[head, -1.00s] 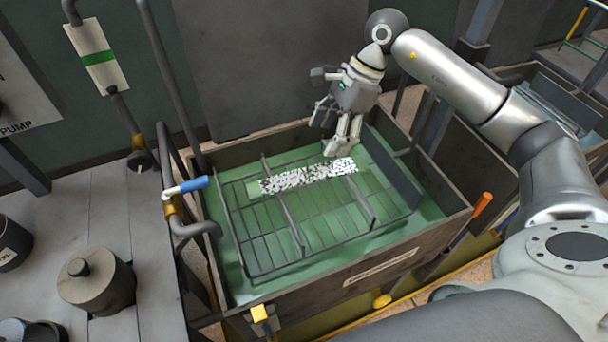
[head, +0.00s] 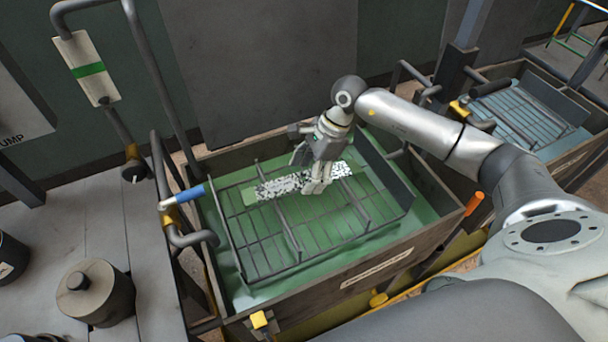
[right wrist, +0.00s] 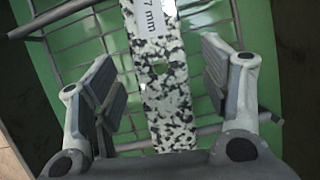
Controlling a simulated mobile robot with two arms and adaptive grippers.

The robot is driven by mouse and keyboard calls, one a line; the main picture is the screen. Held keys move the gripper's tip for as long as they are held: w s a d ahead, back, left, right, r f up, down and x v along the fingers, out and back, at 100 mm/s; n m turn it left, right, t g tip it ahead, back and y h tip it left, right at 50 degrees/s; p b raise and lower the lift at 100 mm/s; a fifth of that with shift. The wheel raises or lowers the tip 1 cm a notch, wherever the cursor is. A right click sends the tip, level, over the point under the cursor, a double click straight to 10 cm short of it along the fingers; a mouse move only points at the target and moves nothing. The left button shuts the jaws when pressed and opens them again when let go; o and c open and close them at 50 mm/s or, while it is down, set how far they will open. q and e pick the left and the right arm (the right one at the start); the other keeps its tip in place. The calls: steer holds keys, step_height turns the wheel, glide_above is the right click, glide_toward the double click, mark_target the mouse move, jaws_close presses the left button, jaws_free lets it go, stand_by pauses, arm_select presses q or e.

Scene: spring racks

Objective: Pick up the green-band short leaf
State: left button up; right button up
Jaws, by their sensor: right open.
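The short leaf (head: 275,188) is a flat, speckled black-and-white strip with a green end at its left. It lies across the wire rack (head: 262,258) in the green-lined tank. In the right wrist view the leaf (right wrist: 163,88) runs between the fingers, with a small hole and a white label ending in "7 mm". My right gripper (head: 316,188) points down over the leaf's middle and hides part of it. In the right wrist view its fingers (right wrist: 165,92) stand open, one on each side of the leaf, with gaps to it. My left gripper is not in view.
The tank's dark walls (head: 420,240) surround the rack. A blue-handled lever (head: 190,193) stands at the tank's left edge, and an orange handle (head: 474,204) at its right. A second tank (head: 535,115) with a rack stands at the right. A lidded pot (head: 95,290) sits on the left bench.

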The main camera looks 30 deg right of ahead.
steer(key=shift+a+f, duration=0.15)
steer(key=shift+f, duration=0.2)
steer(key=c, duration=1.3)
steer(key=shift+w+r, duration=0.15)
steer(key=shift+c, duration=0.6)
